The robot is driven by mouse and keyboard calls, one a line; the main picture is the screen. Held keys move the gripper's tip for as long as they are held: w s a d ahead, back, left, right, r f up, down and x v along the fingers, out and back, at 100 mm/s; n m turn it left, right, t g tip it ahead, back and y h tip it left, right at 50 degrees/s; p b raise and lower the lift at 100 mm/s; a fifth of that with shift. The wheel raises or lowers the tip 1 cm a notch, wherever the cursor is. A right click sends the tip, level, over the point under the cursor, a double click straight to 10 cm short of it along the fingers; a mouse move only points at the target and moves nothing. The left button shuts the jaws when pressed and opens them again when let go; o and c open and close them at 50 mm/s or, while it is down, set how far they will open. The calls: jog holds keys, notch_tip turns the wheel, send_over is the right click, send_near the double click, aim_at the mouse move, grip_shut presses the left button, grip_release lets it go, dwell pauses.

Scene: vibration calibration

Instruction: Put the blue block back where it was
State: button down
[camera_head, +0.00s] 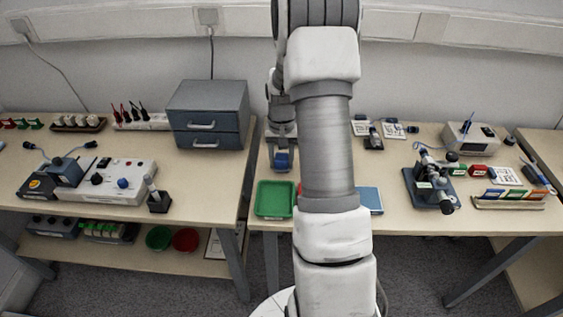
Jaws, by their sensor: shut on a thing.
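My gripper (281,148) points down over the left end of the right-hand table, just left of my forearm. It is shut on the blue block (282,161), which shows below the fingers. The block is behind the green tray (275,213) in the picture. I cannot tell whether the block touches the tabletop or hangs slightly above it. My arm hides the table to the right of the block.
A red edge shows between the green tray and my arm, and a blue flat piece (371,200) lies to my arm's right. A grey drawer cabinet (207,116) stands on the left table. A microscope-like device (432,182) and a card rack (509,200) stand right.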

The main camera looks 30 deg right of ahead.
jog(key=shift+f, duration=0.2)
jog(key=shift+c, duration=1.5)
grip_release()
jog(key=shift+r, duration=0.15)
